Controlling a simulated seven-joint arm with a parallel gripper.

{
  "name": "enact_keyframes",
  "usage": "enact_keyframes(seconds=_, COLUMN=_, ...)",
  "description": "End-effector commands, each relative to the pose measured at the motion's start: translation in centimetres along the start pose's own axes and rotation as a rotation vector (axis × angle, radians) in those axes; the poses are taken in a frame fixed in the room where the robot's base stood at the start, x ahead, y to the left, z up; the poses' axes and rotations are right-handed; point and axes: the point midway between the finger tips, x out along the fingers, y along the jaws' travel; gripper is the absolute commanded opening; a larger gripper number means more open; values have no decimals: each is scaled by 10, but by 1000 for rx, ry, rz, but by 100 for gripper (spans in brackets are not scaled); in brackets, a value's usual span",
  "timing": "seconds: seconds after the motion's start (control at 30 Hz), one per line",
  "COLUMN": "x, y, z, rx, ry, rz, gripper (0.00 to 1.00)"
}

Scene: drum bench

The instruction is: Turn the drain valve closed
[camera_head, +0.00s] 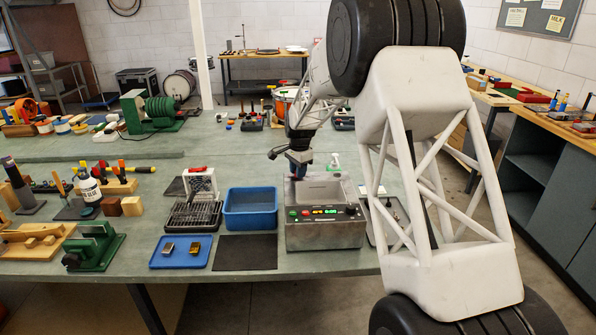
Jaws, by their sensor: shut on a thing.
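The grey metal tank unit (326,238) stands near the front edge of the bench, with an open basin on top and lit displays and buttons on its front. My gripper (295,174) reaches down at the tank's back left corner. It is shut on what seems to be the drain valve there. The fingers and the valve are very small in this view, and my gripper mostly hides the valve. I cannot tell how far the valve is turned.
Left of the tank stand a blue bin (250,222), a dark mat (246,253), a blue tray (181,259) with two small metal blocks, a wire rack (194,216) and a white block with a red top (199,183). My arm covers the right side. Clear bench lies behind the bin.

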Motion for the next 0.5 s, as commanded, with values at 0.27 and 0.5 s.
enact_keyframes(seconds=0.27, x=0, y=0, z=0, rx=-93, ry=-6, rz=0, gripper=3)
enact_keyframes(seconds=0.5, x=0, y=0, z=0, rx=-261, ry=-16, rz=0, gripper=3)
